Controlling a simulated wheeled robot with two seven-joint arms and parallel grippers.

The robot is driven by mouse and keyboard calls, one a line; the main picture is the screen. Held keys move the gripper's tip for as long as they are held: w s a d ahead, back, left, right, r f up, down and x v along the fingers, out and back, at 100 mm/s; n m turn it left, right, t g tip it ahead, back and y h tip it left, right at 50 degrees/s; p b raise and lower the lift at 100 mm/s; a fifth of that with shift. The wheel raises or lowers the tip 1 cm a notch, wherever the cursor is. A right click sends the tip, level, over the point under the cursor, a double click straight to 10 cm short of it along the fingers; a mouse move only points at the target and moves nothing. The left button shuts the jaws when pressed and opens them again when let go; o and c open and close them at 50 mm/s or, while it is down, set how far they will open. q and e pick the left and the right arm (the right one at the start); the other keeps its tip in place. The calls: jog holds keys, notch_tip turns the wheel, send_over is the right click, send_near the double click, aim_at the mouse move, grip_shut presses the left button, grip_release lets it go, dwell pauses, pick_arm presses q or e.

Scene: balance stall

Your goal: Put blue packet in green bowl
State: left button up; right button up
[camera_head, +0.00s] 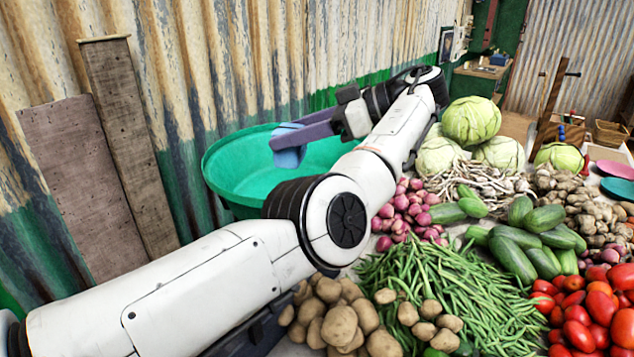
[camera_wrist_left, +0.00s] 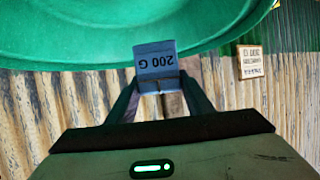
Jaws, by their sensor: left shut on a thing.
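The blue packet (camera_head: 289,146) is held in my left gripper (camera_head: 297,139), over the green bowl (camera_head: 226,168) in the head view. In the left wrist view the blue packet (camera_wrist_left: 155,60), marked "200 G", sits between the fingertips of my left gripper (camera_wrist_left: 157,84). The green bowl (camera_wrist_left: 60,35) fills the top of that view, behind the packet. The bowl is large and wide and stands against the corrugated wall, partly hidden by my left arm. I cannot tell the exact height of the packet above the bowl's floor. My right gripper is out of view.
Cabbages (camera_head: 471,121), red onions (camera_head: 408,212), cucumbers (camera_head: 520,245), green beans (camera_head: 440,290), potatoes (camera_head: 340,323) and tomatoes (camera_head: 585,318) crowd the table right of my arm. A corrugated wall (camera_head: 250,50) with leaning planks (camera_head: 128,140) stands behind and left of the bowl.

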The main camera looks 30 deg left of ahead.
aim_at(302, 152)
pick_arm(q)
notch_tip(302, 152, down, 4)
jog(key=shift+s+f, duration=0.1)
jog(key=shift+f, duration=1.55)
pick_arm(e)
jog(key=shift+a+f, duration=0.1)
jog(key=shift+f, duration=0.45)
pick_arm(q)
jog(key=shift+b, duration=0.3)
jog(key=shift+f+b, duration=0.45)
jog(key=shift+f, duration=0.15)
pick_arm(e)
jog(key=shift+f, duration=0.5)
pick_arm(q)
jog(key=o, duration=1.1)
jog(key=shift+o, duration=0.2)
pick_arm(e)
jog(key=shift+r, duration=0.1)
